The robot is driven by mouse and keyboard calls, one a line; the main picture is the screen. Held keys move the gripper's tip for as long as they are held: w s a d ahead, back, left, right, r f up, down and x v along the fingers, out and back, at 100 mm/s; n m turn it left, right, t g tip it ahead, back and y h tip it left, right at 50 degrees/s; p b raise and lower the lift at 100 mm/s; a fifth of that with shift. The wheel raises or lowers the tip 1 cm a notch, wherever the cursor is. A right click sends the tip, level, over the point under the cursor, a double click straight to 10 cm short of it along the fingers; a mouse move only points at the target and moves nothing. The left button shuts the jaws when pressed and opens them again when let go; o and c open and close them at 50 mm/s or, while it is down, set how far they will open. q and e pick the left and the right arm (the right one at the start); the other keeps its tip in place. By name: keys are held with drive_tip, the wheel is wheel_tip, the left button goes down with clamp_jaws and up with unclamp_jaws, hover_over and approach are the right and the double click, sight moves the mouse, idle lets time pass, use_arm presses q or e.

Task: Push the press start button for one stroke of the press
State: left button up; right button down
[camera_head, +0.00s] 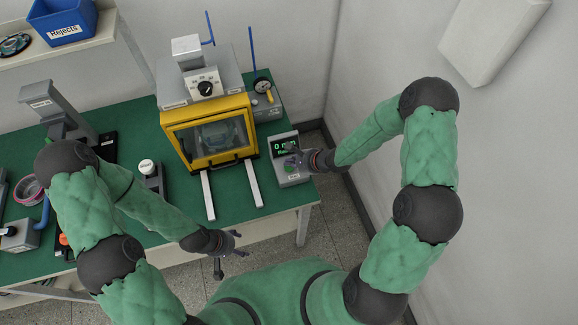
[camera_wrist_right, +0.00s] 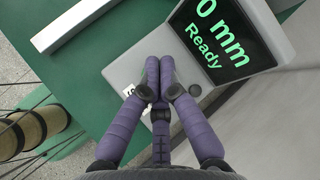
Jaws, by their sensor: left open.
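The press (camera_head: 209,133) is a yellow-framed machine with a window and a dial on top, standing on the green table. The grey control box (camera_head: 292,176) stands to its right; its screen (camera_wrist_right: 219,34) reads "0 mm Ready" in green. My right gripper (camera_wrist_right: 160,62) has its purple fingertips together, over the box's face below the screen, with nothing seen between them. The start button cannot be made out; the fingers cover part of the box's face. Whether the fingertips touch the box is unclear. My left gripper (camera_head: 231,243) is open and empty in front of the table edge.
Two pale rails (camera_head: 208,195) reach forward from the press. A gauge (camera_head: 262,87) stands behind the control box. A white-topped device (camera_head: 147,168) stands left of the press. A blue Rejects bin (camera_head: 62,20) sits on a shelf. The wall is close on the right.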

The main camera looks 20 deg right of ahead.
drive_tip(key=shift+f, duration=0.1)
drive_tip(key=shift+f, duration=0.25)
